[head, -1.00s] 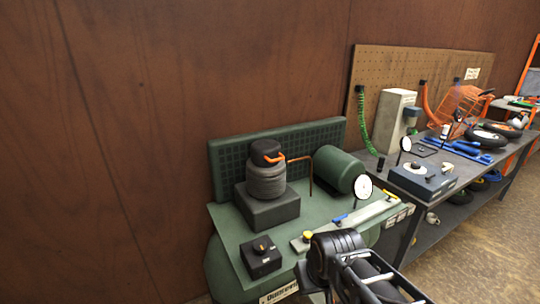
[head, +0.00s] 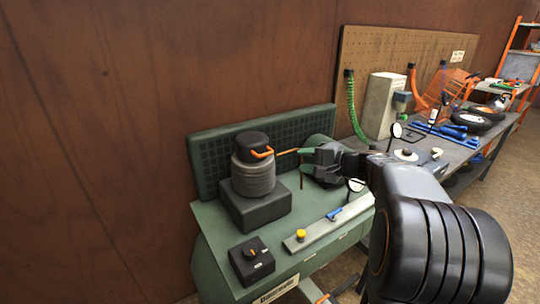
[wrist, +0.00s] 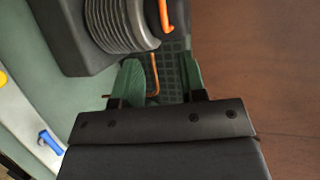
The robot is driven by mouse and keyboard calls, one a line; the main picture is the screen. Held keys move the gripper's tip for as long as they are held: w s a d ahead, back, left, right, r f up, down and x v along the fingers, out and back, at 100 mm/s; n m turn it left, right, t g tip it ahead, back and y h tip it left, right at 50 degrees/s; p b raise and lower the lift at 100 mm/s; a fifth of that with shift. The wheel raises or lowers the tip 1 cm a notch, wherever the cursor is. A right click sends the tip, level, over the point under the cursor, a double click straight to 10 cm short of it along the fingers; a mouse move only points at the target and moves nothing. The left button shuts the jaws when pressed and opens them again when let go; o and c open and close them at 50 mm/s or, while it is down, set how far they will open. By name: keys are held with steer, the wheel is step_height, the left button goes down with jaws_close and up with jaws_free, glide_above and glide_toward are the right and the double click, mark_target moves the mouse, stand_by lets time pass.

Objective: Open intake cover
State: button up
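The intake cover seems to be the black cap (head: 251,140) on top of the grey ribbed intake cylinder (head: 254,178). It sits level on the cylinder, with an orange handle (head: 263,153) on its right side. My gripper (head: 304,160) is to the right of the handle, apart from it, near the copper pipe. In the wrist view my gripper (wrist: 160,72) shows two green fingers spread apart with nothing held between them. There the orange handle (wrist: 167,16) is cut by the top edge, beyond the fingertips, and the ribbed cylinder (wrist: 120,25) is at upper left.
The green compressor deck (head: 215,225) carries a black knob box (head: 251,262) and a rail with a yellow button (head: 301,234) and a blue lever (head: 334,214). A copper pipe (wrist: 154,75) shows between the fingers. A cluttered workbench (head: 470,150) stands to the right.

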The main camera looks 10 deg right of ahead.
mark_target(269, 154)
steer(key=p+x, duration=0.1)
steer(key=x, duration=0.5)
steer(key=p+x, duration=0.1)
steer(key=x, duration=0.6)
steer(key=shift+w+d+r, duration=0.1)
steer(key=shift+w+r, duration=0.05)
steer(key=shift+w, duration=0.25)
steer(key=shift+c, duration=0.4)
jaws_close()
steer(key=shift+p, duration=0.3)
